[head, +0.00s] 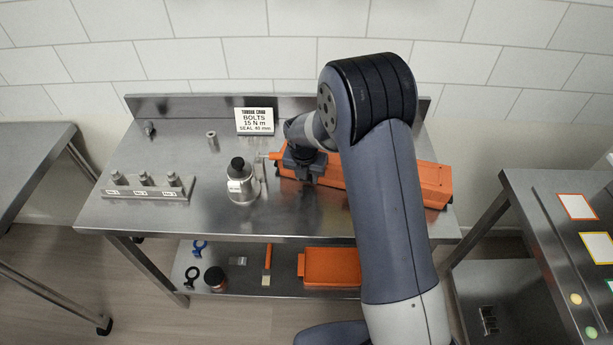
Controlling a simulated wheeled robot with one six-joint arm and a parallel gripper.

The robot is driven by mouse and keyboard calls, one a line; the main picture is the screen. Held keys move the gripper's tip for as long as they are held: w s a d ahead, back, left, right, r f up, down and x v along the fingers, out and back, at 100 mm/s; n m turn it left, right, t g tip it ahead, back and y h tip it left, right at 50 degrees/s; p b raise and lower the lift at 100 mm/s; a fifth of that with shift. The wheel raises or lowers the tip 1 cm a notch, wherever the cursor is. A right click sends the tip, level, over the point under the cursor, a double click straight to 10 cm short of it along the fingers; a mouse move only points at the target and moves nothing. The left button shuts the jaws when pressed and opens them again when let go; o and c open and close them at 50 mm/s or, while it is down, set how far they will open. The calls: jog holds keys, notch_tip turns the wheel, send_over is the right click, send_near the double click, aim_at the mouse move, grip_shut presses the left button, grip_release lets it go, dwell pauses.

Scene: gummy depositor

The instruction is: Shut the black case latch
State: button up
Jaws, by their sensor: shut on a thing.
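A long orange case (432,182) lies on the right half of the steel bench, partly hidden behind my arm. My gripper (304,177) is at the left part of the case, pointing down at its front side. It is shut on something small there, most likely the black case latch. The latch itself cannot be made out, because the dark gripper covers that spot. I cannot tell whether the latch is up or down.
Left of my gripper stands a metal bottle with a black cap (240,182). A bolt rack (146,187) is at the left and a sign (254,121) at the back. The lower shelf holds an orange box (330,268) and small items. The bench's front middle is clear.

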jog(key=shift+w+r+g, duration=0.1)
jog(key=shift+w+g, duration=0.15)
jog(key=shift+g, duration=0.25)
dwell(0.3)
jog(key=o, duration=1)
jog(key=r+b, duration=0.1)
jog(key=r, duration=0.6)
jog(key=s+r+b, duration=0.1)
jog(key=r, duration=0.2)
jog(key=shift+s+a+r+b, duration=0.1)
jog(key=shift+a+r+b, duration=0.05)
jog(key=shift+r+b, duration=0.15)
jog(key=shift+f, duration=0.1)
jog(key=f+p, duration=0.1)
jog(key=f, duration=0.6)
jog(key=w+f+p, duration=0.1)
jog(key=f, duration=0.2)
jog(key=shift+w+d+f+p, duration=0.1)
jog(key=shift+d+f+p, duration=0.1)
jog(key=shift+f+p, duration=0.1)
